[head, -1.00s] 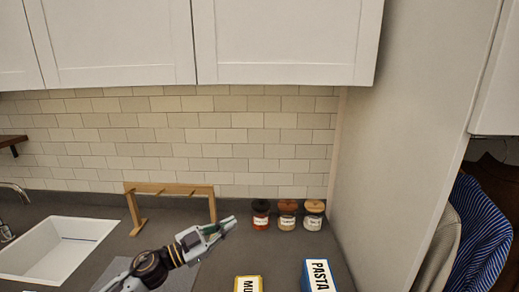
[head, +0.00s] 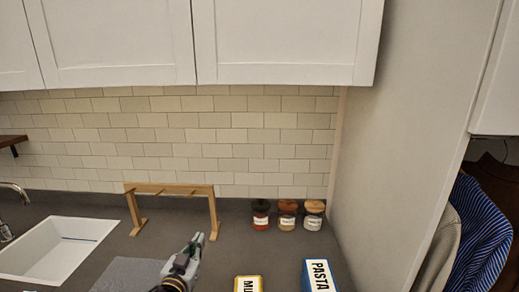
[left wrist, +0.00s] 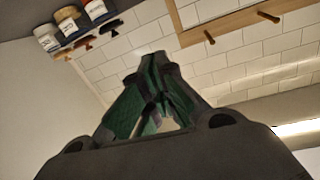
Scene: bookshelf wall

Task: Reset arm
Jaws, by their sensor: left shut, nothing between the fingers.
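My left gripper (head: 196,243) is at the bottom of the head view, over the grey counter (head: 245,225) and in front of the wooden rack. Its fingers point up and slightly right, and it holds nothing. In the left wrist view the green-padded fingers (left wrist: 158,92) come together at their tips. The gripper is apart from the jars and boxes. My right gripper is not in view.
A wooden rack (head: 172,189) stands by the tiled wall. Three lidded jars (head: 287,222) stand at the back right. A pasta box (head: 319,275) and a yellow-edged box (head: 248,284) are at the front. A white sink (head: 55,248) is at left. Cabinets (head: 285,40) hang above.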

